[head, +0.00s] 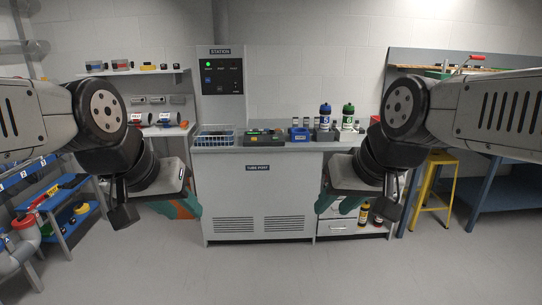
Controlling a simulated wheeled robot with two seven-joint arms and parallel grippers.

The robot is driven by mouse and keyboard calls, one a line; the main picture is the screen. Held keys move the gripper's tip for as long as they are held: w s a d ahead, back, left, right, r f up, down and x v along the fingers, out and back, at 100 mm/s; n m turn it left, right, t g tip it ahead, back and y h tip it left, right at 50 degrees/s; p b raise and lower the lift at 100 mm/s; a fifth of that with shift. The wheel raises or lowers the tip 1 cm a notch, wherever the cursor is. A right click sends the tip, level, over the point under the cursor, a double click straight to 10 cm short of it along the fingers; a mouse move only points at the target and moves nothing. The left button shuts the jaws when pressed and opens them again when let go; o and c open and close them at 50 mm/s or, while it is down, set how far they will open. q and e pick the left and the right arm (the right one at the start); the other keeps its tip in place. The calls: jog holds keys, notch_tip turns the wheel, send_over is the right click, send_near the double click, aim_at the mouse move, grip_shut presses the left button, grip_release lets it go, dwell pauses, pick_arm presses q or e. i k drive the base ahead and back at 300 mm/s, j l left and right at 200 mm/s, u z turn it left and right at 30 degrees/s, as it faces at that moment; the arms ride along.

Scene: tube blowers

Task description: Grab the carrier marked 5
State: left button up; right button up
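I cannot read a number 5 on any carrier. Small cylinder-like items with coloured ends, possibly carriers, lie on the upper wall shelf (140,72) and on the lower shelf (160,131) at the left. More coloured items sit on the blue-edged rack (75,184) at the far left. My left gripper (184,207) hangs low in front of the cabinet's left side, with teal fingers apart and nothing seen between them. My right gripper (338,205) hangs low in front of the cabinet's right side, also with teal fingers apart and empty. Both are well away from the shelves.
A grey cabinet (259,196) labelled tube port stands ahead, under a station panel (221,77). A wire basket (214,138), a dark tray and blue and green bottles stand on its counter. A yellow stool (436,180) and blue bench are at right. The floor (270,272) ahead is clear.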

aim_at(325, 113)
jog(key=i, duration=2.1)
jog(key=i+j+z, duration=0.2)
jog(key=i, duration=0.35)
jog(key=i+z, duration=0.25)
jog(key=i, duration=0.3)
jog(key=i+j+z, duration=0.2)
jog(key=i, duration=0.3)
jog(key=j, duration=0.1)
